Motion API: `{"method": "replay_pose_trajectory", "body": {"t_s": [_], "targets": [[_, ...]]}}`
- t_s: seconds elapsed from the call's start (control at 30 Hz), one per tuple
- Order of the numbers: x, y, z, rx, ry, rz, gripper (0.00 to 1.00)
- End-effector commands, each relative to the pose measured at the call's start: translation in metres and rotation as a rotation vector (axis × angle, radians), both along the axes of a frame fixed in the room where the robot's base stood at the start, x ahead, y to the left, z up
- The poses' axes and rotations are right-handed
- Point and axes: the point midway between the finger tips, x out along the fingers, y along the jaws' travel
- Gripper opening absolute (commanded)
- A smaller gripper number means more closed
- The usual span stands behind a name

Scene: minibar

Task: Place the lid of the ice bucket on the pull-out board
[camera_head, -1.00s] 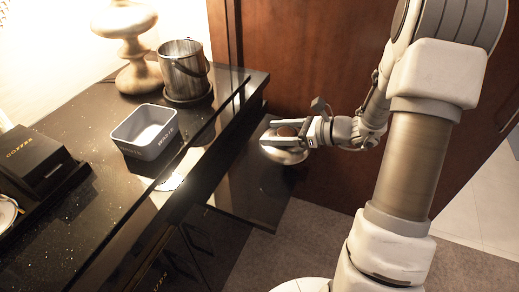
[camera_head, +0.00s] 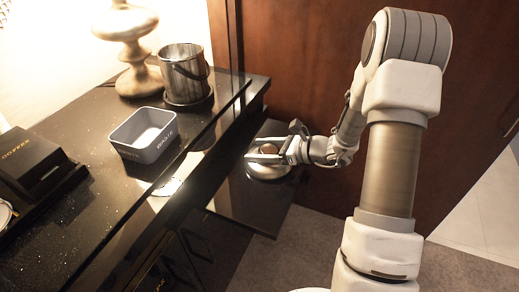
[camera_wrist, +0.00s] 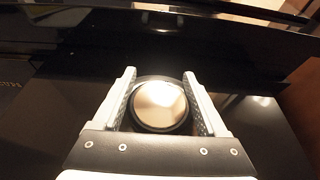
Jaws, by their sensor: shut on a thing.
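The ice bucket (camera_head: 184,72) is a metal pail with a dark handle, standing open on a dark round base at the back of the counter. Its silver lid (camera_head: 268,172) is low over the pull-out board (camera_head: 240,205), a dark glossy shelf jutting out below the counter top. My gripper (camera_head: 268,152) is shut on the lid's round knob, which shows between the fingers in the wrist view (camera_wrist: 160,104). I cannot tell whether the lid touches the board. Most of the lid's rim is hidden in the wrist view.
The dark counter edge (camera_head: 208,135) stands above and left of the board. On the counter are a grey square container (camera_head: 144,140), a dark box (camera_head: 32,160) and a lamp base (camera_head: 138,75). A brown wooden panel (camera_head: 300,60) is behind. The board's front part is bare.

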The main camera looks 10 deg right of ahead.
Motion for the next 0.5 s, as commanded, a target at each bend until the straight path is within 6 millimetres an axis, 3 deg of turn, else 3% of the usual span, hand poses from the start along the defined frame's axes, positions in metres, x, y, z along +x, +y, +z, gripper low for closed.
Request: {"method": "replay_pose_trajectory", "body": {"t_s": [0.03,0.07,0.1,0.2,0.5], "targets": [[0.0001,0.0000,-0.0031,0.001,-0.001,0.000,0.10],[0.0000,-0.0001,-0.0032,0.000,0.000,0.000,0.77],[0.0000,0.0000,-0.0021,0.000,0.000,0.000,0.84],[-0.0001,0.0000,-0.0021,0.000,0.000,0.000,1.00],[0.0000,0.0000,0.0019,0.000,0.000,0.000,1.00]]}}
